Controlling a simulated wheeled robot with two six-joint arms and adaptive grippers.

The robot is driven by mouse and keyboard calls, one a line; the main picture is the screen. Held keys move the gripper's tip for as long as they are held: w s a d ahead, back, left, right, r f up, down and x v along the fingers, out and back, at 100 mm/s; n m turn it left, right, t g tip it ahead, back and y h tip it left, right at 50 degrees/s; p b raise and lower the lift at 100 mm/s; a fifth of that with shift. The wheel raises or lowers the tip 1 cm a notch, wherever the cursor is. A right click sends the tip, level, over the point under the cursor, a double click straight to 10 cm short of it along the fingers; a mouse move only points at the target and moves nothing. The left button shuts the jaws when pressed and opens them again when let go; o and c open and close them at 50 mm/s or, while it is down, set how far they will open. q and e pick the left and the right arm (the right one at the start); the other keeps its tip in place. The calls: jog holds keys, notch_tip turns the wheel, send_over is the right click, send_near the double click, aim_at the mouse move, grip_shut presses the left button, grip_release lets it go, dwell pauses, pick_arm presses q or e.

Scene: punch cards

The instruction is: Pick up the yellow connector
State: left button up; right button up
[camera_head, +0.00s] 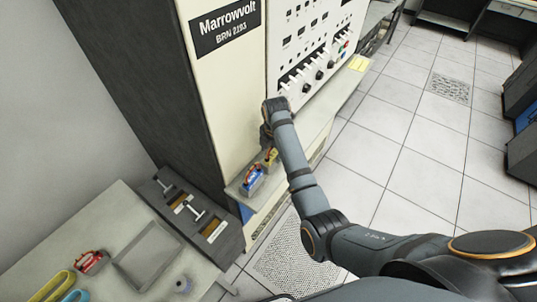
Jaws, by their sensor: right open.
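The yellow connector (271,157) sits on the narrow light ledge (322,122) at the front of the cream machine cabinet. It is small in the picture and partly hidden by my right forearm. My right arm reaches in from the lower right, and its wrist bends down beside the cabinet panel. My right gripper (266,140) is open, just behind the yellow connector in the picture. Its fingers are mostly hidden, and I cannot tell whether they touch the connector. My left gripper is out of view.
A blue connector (253,178) with a reddish handle sits on the ledge's near end. A red connector (92,262) and coloured loops (54,286) lie on the grey table (122,205) at lower left, by a shallow tray (147,256) and dark lever box (196,212). Tiled floor is open at right.

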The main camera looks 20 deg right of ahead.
jog(key=shift+s+d+r, duration=0.4)
jog(key=shift+s+r, duration=0.05)
jog(key=shift+s, duration=0.35)
jog(key=c, duration=0.7)
jog(key=shift+w, duration=0.1)
jog(key=shift+c, duration=1)
jog(key=shift+w+a+f, duration=0.1)
jog(key=shift+a+f, duration=0.05)
grip_shut()
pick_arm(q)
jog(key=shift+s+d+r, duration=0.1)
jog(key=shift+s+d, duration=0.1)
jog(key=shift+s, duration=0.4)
